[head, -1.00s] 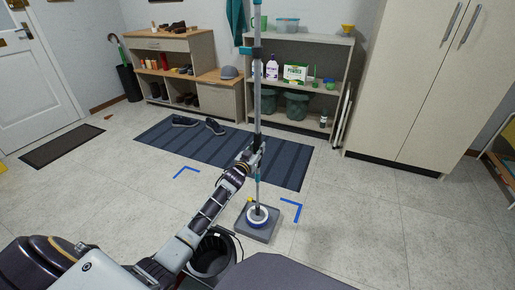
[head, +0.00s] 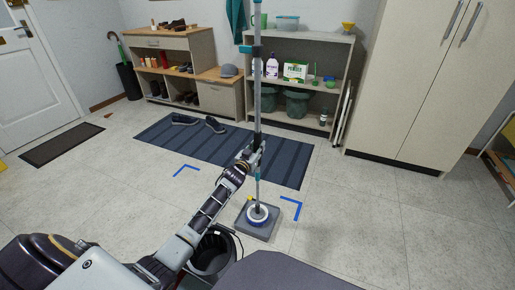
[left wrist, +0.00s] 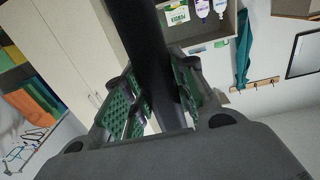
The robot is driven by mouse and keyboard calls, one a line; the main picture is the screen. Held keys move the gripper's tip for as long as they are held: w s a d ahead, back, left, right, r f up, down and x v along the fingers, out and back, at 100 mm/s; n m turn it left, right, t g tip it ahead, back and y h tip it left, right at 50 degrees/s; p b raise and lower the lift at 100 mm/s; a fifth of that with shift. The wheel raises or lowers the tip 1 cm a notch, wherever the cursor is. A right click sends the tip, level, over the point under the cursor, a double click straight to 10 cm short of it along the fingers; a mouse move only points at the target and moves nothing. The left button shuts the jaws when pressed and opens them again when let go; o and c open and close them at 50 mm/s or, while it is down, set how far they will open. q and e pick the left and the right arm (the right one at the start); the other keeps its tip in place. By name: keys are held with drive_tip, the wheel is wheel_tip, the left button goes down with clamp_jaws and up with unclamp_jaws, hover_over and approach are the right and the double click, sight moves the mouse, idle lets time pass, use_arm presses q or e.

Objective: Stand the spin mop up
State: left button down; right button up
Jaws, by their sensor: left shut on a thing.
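The spin mop (head: 257,98) stands upright in the head view, with its grey and teal pole rising past the top edge. In the left wrist view the dark pole (left wrist: 145,50) passes between the green-padded fingers (left wrist: 150,100). Blue corner marks (head: 292,207) lie on the floor around the base. My right gripper is not in view.
A dark bucket (head: 214,252) stands left of the base, partly behind my arm. A striped blue rug (head: 270,165) with shoes (head: 214,125) lies behind. Shelves (head: 300,38) and a tall cabinet (head: 410,80) line the back. Floor at the right is clear.

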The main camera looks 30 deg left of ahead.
use_arm(q)
drive_tip(key=shift+f, duration=0.3)
idle(0.6)
drive_tip(key=c, duration=1.2)
unclamp_jaws()
drive_tip(key=shift+o, duration=0.6)
drive_tip(key=shift+f, duration=0.3)
drive_tip(key=shift+s, duration=0.1)
drive_tip(key=shift+s, duration=0.15)
drive_tip(key=s, duration=1.1)
drive_tip(key=shift+s+d+r, duration=0.2)
drive_tip(key=shift+s+r, duration=0.05)
